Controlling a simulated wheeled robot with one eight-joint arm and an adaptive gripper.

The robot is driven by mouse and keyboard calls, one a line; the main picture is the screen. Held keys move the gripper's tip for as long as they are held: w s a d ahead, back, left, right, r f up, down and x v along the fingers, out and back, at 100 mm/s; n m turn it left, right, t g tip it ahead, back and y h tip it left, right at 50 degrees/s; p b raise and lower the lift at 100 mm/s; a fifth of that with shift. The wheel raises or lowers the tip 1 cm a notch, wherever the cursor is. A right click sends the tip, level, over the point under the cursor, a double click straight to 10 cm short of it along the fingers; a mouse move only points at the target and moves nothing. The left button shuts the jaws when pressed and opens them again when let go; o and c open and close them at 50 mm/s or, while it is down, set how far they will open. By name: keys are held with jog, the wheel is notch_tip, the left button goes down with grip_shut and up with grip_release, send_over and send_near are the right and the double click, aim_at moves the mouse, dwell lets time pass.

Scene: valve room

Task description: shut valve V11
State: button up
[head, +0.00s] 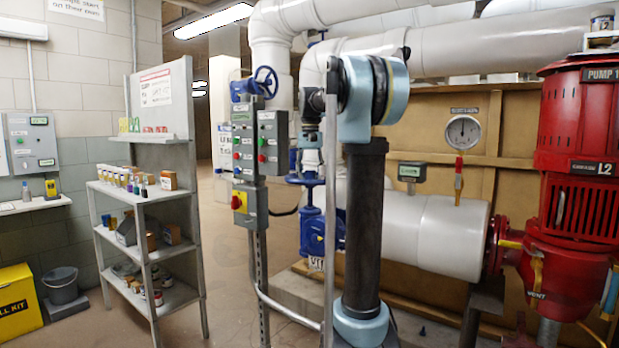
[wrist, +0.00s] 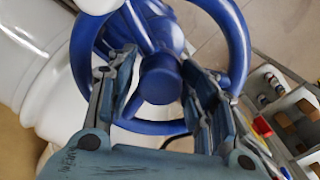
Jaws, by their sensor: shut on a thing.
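A blue valve (head: 310,228) stands on the white pipework left of my arm in the head view, with its handwheel (head: 305,181) lying roughly level on top. No readable V11 tag shows on it. In the wrist view, a blue handwheel (wrist: 239,50) with spokes and a round hub (wrist: 160,80) fills the upper middle. My gripper (wrist: 160,75) has one finger on each side of the hub, among the spokes, and is shut on the handwheel. The exact contact points are partly hidden. In the head view, the fingers are too small to make out.
A second blue handwheel (head: 266,81) sits higher, near grey control boxes (head: 270,143) on a post. A grey shelf (head: 150,196) with small containers stands at left. A red pump (head: 575,160) and a thick white pipe (head: 440,238) are at right. Floor is open between shelf and post.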

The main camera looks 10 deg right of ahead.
jog(key=m, duration=0.5)
jog(key=shift+s+f+m, duration=0.15)
jog(key=shift+m, duration=2.85)
jog(key=o, duration=0.9)
jog(key=shift+w+r, duration=0.2)
jog(key=shift+r, duration=3.15)
